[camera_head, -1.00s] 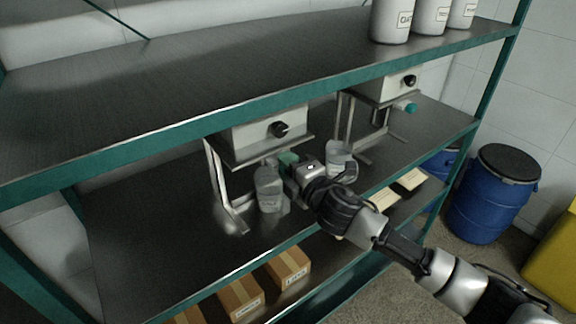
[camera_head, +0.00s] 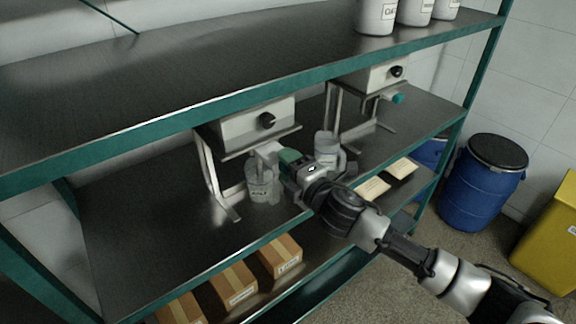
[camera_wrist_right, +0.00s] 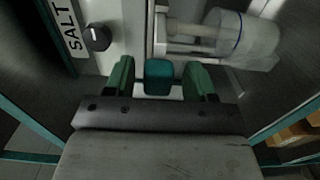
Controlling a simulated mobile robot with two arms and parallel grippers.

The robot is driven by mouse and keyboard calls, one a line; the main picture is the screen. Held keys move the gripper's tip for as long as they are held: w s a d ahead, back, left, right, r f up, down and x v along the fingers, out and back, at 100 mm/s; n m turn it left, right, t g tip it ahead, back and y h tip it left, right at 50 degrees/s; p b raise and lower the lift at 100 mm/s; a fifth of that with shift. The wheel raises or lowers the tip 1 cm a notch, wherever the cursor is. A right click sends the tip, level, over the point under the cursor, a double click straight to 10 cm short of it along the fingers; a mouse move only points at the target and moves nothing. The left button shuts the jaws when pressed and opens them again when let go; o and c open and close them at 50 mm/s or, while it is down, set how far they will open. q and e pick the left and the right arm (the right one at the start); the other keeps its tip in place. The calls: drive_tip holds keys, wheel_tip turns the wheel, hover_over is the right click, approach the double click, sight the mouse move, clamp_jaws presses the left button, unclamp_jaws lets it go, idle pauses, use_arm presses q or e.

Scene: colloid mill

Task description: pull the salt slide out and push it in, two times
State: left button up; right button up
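The salt dispenser (camera_head: 250,122) is a pale box with a black knob on the middle shelf. In the right wrist view its SALT label (camera_wrist_right: 67,28) shows beside the knob. The metal slide (camera_head: 267,150) sticks out from under the box. Its green handle (camera_wrist_right: 159,76) lies between the two green fingers of my right gripper (camera_wrist_right: 160,80). The fingers are open around the handle, with a narrow gap on each side. In the head view my right gripper (camera_head: 293,163) reaches in from the lower right. A clear beaker (camera_head: 261,184) stands under the slide. My left gripper is out of view.
A second dispenser (camera_head: 376,77) with a green handle stands further right. Another clear beaker (camera_head: 326,146) stands just beyond my gripper. The upper shelf edge (camera_head: 190,124) runs above. Boxes (camera_head: 233,284) lie below, and a blue barrel (camera_head: 490,185) stands right.

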drive_tip(key=shift+d+r, duration=0.1)
drive_tip(key=b+v, duration=0.2)
drive_tip(key=v, duration=0.9)
drive_tip(key=shift+b, duration=0.35)
